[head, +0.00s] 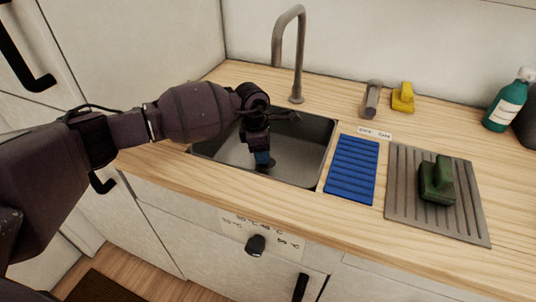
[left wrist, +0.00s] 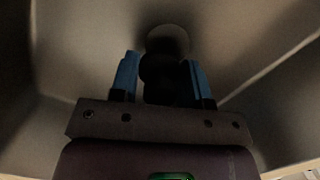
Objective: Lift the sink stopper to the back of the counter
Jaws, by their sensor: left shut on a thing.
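The sink stopper (left wrist: 163,72) shows in the left wrist view as a dark, rounded shape between two blue fingertips. My left gripper (head: 262,158) reaches down into the sink basin (head: 315,135) in the head view and is shut on the stopper. In the left wrist view, the fingers (left wrist: 160,80) stand on either side of it. The gripper hides most of the stopper in the head view, and I cannot tell whether it touches the basin floor. The wooden counter (head: 345,90) runs behind the sink. My right gripper is not in view.
The tap (head: 296,60) rises behind the basin. A grey-brown upright item (head: 371,100), a yellow item (head: 403,98) and a teal bottle (head: 506,103) stand along the back. A blue ribbed mat (head: 353,168) and a grooved board (head: 410,205) with a green block (head: 436,182) lie right.

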